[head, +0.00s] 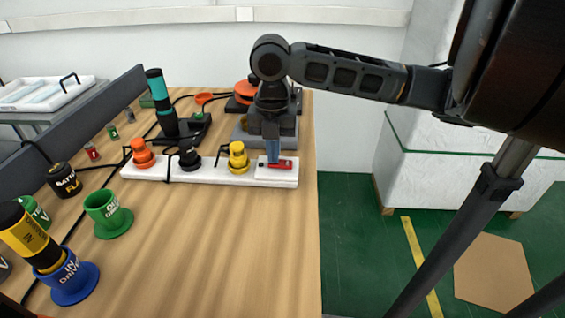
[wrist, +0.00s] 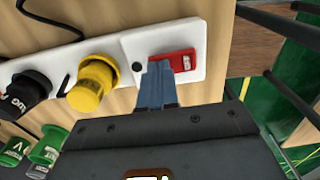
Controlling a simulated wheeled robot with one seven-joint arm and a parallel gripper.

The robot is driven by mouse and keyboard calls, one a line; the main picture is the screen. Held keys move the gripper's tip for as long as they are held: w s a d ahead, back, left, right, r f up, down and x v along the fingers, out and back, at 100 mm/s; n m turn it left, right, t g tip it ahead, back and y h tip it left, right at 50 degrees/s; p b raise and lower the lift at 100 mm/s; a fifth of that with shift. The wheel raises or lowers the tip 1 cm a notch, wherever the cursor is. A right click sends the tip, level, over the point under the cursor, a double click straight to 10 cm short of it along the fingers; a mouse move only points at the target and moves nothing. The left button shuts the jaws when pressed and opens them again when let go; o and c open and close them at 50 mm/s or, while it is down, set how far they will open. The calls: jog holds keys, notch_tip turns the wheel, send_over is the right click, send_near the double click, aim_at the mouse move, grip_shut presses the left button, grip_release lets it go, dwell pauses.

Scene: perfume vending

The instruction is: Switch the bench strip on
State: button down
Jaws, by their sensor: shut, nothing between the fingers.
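The bench strip (head: 214,172) is a white power strip lying across the wooden bench, with a red rocker switch (head: 286,164) at its right end. Orange (head: 142,153), black (head: 189,156) and yellow (head: 238,158) plugs sit along it. My gripper (head: 273,158) is shut and empty, pointing down over the strip's right end. In the wrist view its blue fingertips (wrist: 160,72) are at the left end of the red switch (wrist: 184,61) and hide part of it. I cannot tell whether they touch it.
Green (head: 108,214) and blue (head: 73,279) cups stand at the near left, the blue one holding a yellow driver (head: 32,238). Dark tools on stands are behind the strip. The bench front is clear; its right edge is close to the strip.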

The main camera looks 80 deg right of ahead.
jog(key=shift+f, duration=0.15)
jog(key=shift+r+p, duration=2.5)
jog(key=shift+r, duration=1.05)
